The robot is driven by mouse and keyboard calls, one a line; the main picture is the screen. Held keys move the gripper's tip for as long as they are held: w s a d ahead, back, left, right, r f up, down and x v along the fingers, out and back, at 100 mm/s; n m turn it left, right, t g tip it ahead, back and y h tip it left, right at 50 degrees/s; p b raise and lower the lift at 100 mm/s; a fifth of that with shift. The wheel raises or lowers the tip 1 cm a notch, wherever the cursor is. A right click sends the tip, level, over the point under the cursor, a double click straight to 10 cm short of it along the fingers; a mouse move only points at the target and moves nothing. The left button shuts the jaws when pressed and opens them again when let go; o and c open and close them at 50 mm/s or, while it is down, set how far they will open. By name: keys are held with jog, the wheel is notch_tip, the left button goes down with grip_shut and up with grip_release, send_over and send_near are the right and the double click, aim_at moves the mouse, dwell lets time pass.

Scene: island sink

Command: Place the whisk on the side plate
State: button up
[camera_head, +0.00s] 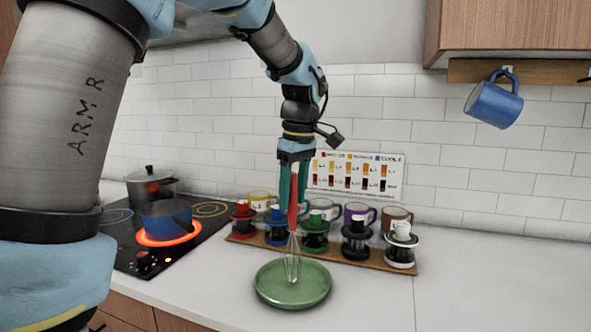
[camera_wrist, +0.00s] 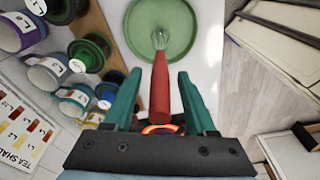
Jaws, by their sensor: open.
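The whisk (camera_head: 292,258) is upright, with its red handle up and its wire loops down over the green side plate (camera_head: 318,294). The wire end appears to meet the plate's surface, though exact contact is hard to tell. My gripper (camera_head: 294,200) is above the plate, pointing down, with its green fingers on either side of the handle. In the wrist view my gripper (camera_wrist: 159,76) is open, with gaps on both sides of the whisk's red handle (camera_wrist: 159,90). The plate (camera_wrist: 190,45) shows beyond the wires there.
A rack (camera_head: 340,254) with several mugs and colored drippers stands just behind the plate. A blue pot (camera_head: 166,220) sits on a glowing burner at left. A blue mug (camera_head: 494,103) hangs at upper right. The counter (camera_head: 480,290) at right is clear.

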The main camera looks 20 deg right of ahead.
jog(key=r, duration=0.6)
jog(key=s+r+b, duration=0.1)
jog(key=r, duration=0.2)
jog(key=shift+d, duration=0.3)
